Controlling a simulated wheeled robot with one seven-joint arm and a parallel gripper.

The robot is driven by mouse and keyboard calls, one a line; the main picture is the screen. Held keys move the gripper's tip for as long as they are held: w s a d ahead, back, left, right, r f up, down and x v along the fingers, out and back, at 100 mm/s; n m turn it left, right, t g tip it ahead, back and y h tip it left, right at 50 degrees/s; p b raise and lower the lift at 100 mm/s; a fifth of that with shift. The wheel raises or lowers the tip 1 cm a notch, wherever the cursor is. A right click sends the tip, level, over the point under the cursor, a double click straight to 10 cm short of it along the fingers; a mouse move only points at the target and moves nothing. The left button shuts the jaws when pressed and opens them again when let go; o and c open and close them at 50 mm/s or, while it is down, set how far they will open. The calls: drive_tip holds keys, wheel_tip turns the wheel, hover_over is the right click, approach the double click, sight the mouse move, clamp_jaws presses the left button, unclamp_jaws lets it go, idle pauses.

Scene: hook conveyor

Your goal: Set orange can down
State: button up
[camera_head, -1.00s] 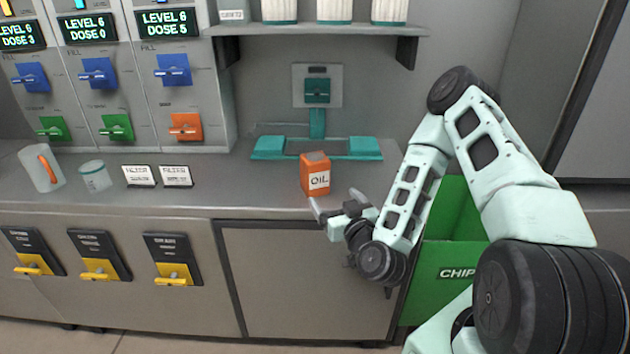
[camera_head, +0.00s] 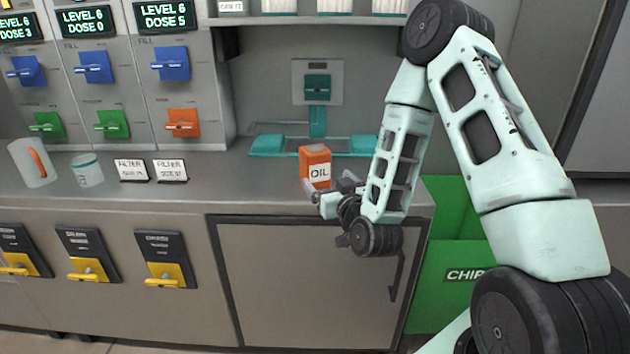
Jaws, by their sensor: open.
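The orange can (camera_head: 315,158) is a boxy orange container with a white OIL label. It stands upright on the grey counter (camera_head: 240,188), in front of the teal fixture. My gripper (camera_head: 331,186) is open at the can's front right, close to its lower part. One finger shows in front of the can's base and the other to its right. I cannot tell whether either finger touches the can.
A teal fixture (camera_head: 317,122) with side pads is behind the can. A white jug (camera_head: 28,165), a cup (camera_head: 87,170) and two filter signs (camera_head: 170,170) stand at left. A green CHIPS bin (camera_head: 450,255) is at right. A shelf (camera_head: 300,20) overhangs the counter.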

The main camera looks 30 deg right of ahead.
sight(319, 170)
drive_tip(key=b, duration=0.3)
drive_tip(key=shift+w+f, duration=0.2)
drive_tip(key=shift+f, duration=0.1)
drive_tip(key=x, duration=0.2)
drive_tip(key=b+x, duration=0.1)
drive_tip(key=x, duration=0.1)
drive_tip(key=shift+r, duration=0.3)
drive_tip(key=shift+x, duration=3.05)
drive_tip(key=shift+d, duration=0.1)
